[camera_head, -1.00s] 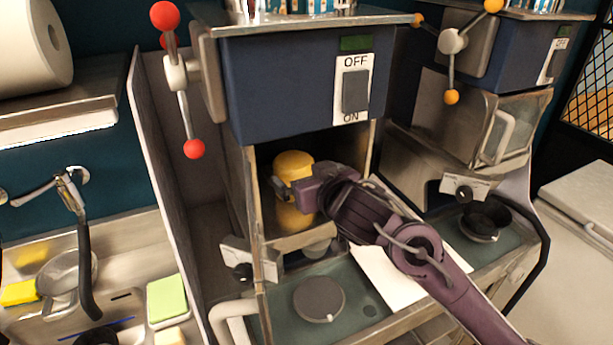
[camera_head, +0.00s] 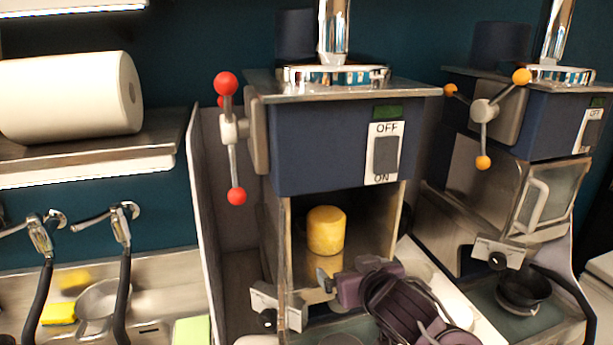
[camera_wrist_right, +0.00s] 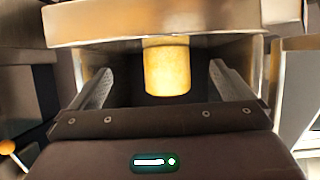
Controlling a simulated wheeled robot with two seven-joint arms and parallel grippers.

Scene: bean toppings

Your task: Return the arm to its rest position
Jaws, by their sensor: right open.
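My right gripper (camera_head: 330,279) is in front of the blue machine's lower opening in the head view, low in the picture. It is open, with nothing between its fingers (camera_wrist_right: 160,88) in the right wrist view. A yellow cylinder (camera_head: 326,231) stands upright inside the opening, behind and above the gripper. It also shows in the right wrist view (camera_wrist_right: 167,66), beyond the fingers and apart from them. My left gripper is not in view.
The blue machine (camera_head: 330,150) has an off/on switch and a red-knobbed handle (camera_head: 237,196). A second machine (camera_head: 545,130) with orange knobs stands at the right, with a black bowl (camera_head: 523,288) below. A sink with taps (camera_head: 125,213) and a paper roll (camera_head: 65,95) are at the left.

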